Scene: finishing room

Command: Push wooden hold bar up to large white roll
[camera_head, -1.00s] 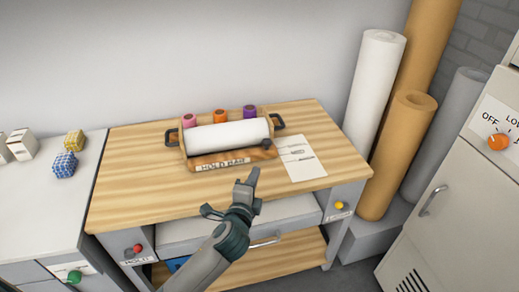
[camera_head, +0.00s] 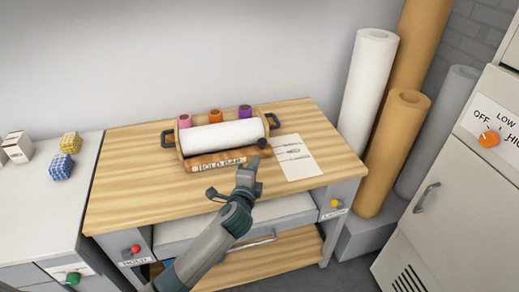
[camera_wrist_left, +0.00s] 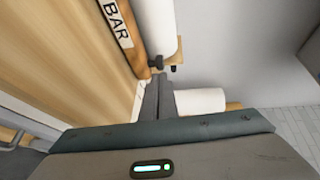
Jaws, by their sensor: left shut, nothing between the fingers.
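The wooden hold bar (camera_head: 217,162), with a "HOLD BAR" label, lies along the front of a wooden tray on the workbench. The large white roll (camera_head: 222,136) lies in that tray just behind the bar. My left gripper (camera_head: 250,164) is shut and empty at the bar's right end; I cannot tell whether it touches. In the left wrist view the gripper (camera_wrist_left: 156,98) points at the end of the bar (camera_wrist_left: 125,40), with the white roll (camera_wrist_left: 156,25) beside it. My right gripper is not in view.
Pink, orange and purple spools (camera_head: 214,116) stand behind the roll. A paper sheet (camera_head: 294,158) lies right of the tray. The bench's front left top (camera_head: 130,200) is clear. Tall rolls (camera_head: 367,85) and a cabinet (camera_head: 450,190) stand at right.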

